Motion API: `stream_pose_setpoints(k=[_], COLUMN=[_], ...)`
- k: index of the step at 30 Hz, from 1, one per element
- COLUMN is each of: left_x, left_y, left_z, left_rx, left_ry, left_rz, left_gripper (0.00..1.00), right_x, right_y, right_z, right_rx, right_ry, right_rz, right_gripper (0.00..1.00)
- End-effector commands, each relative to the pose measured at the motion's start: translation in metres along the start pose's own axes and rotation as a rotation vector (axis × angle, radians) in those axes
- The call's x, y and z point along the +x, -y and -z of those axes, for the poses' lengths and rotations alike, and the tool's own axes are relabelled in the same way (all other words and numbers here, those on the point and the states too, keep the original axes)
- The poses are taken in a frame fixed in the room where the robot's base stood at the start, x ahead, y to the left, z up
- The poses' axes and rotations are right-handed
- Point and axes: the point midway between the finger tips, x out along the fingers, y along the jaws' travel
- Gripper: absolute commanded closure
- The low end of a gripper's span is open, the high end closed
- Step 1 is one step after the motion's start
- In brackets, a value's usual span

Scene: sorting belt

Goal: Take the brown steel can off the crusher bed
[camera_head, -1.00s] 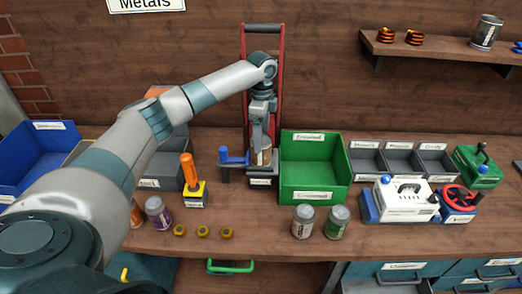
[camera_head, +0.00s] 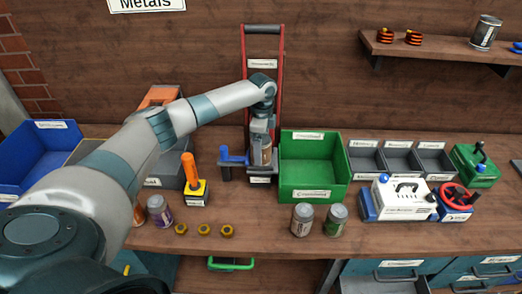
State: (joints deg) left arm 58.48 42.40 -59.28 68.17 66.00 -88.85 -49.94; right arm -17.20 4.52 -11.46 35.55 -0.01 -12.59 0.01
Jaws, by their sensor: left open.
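The brown steel can (camera_head: 262,155) stands upright on the crusher bed (camera_head: 261,179), below the tall red frame (camera_head: 280,70) at the back of the bench. My left gripper (camera_head: 262,143) points down at the can from above, with its fingers open at the can's upper part. The gripper hides the top of the can, and I cannot tell whether the fingers touch it. My right gripper is out of view.
A green bin (camera_head: 315,194) stands close to the right of the crusher. A blue handle (camera_head: 233,157) is just left of it. A white machine (camera_head: 402,198) is at right.

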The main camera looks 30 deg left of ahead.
Motion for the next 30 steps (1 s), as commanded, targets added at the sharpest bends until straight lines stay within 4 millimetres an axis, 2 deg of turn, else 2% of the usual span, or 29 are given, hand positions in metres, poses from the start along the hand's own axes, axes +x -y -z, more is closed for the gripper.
stream_pose_setpoints(k=[6,18,24,30], left_x=[0.0100,0.0098,0.0097,0.0096], left_y=[0.0002,0.0002,0.0002,0.0002], left_z=[-0.0006,-0.0006,-0.0006,-0.0006], left_rx=[0.000,0.000,0.000,0.000], left_ry=[0.001,0.001,0.001,0.001], left_rz=[0.001,0.001,0.001,0.001], left_gripper=[0.22,0.22,0.66,0.66], right_x=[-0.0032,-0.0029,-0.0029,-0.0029], right_y=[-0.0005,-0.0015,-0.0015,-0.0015], right_z=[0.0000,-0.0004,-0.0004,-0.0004], right_rx=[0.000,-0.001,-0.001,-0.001], right_ry=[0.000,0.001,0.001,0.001], right_rz=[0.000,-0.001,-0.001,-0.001], right_gripper=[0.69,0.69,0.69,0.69])
